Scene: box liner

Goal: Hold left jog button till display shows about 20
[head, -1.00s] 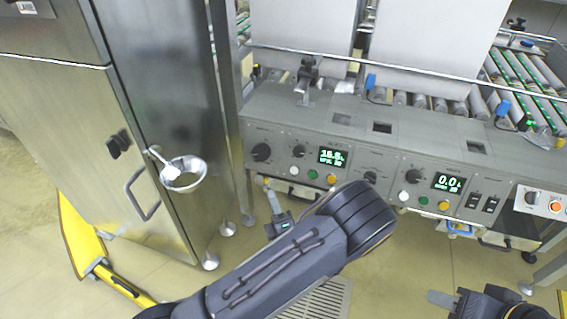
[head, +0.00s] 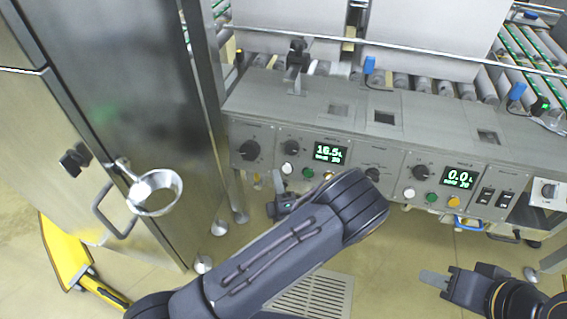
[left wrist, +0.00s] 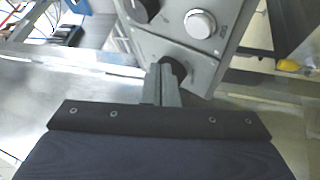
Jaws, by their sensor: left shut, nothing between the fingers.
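The grey control panel (head: 380,130) has a left display (head: 328,152) reading about 16.5 in green; its small lower line is hard to read. A white round button (head: 288,168), a green button (head: 308,173) and a partly hidden orange button (head: 328,175) sit by it. My left gripper (head: 277,181) is shut and empty, just below and left of the white button. In the left wrist view the shut fingers (left wrist: 163,82) point at the panel's lower part, with the white button (left wrist: 200,24) beyond, apart from them in the picture. My right gripper (head: 433,279) is low at right; its finger gap is unclear.
A right display (head: 458,177) reads 0.0 with its own buttons. A steel cabinet (head: 120,100) with a round metal funnel (head: 155,192) stands at left. Conveyor rollers (head: 400,98) lie behind the panel. Open floor lies in front.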

